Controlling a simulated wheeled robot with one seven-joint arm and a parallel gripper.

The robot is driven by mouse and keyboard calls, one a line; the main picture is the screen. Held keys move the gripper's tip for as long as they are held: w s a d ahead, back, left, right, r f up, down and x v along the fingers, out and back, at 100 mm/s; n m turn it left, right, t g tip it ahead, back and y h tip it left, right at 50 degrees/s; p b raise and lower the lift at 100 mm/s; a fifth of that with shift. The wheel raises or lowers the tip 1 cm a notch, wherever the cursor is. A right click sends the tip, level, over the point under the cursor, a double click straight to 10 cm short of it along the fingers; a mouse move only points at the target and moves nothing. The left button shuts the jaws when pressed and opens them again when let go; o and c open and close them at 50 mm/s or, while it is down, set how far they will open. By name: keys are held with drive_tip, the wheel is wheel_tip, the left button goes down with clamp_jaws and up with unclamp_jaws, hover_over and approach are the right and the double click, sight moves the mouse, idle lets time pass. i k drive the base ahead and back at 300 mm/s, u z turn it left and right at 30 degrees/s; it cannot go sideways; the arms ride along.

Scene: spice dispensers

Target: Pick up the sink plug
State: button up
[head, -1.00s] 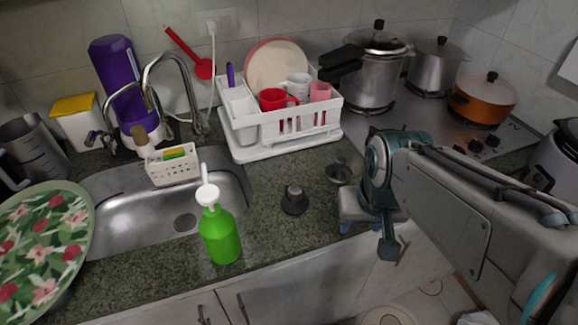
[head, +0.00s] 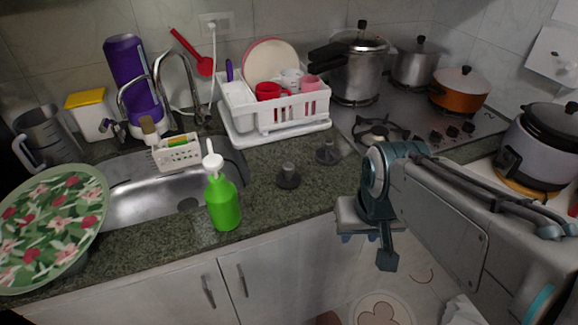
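Two small, dark, plug-like pieces with raised knobs stand on the green-grey counter. The nearer one (head: 288,177) is black and lies right of the green soap bottle. The farther one (head: 328,152) is greyer and lies behind it to the right, near the stove. I cannot tell for sure which is the sink plug. My gripper (head: 358,238) is to the right of both, apart from them, in front of the counter's front edge in the picture. Its fingers point down and are small and partly hidden, so their opening is unclear. I see nothing held in it.
The green soap bottle (head: 222,196) stands left of the pieces, by the sink (head: 150,200). A white dish rack (head: 262,122) is behind them. The stove (head: 400,125) with pots is at the back right. The counter around the pieces is clear.

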sight(288, 179)
drive_tip(key=z, duration=0.3)
drive_tip(key=i, duration=0.4)
drive_tip(key=u, duration=1.45)
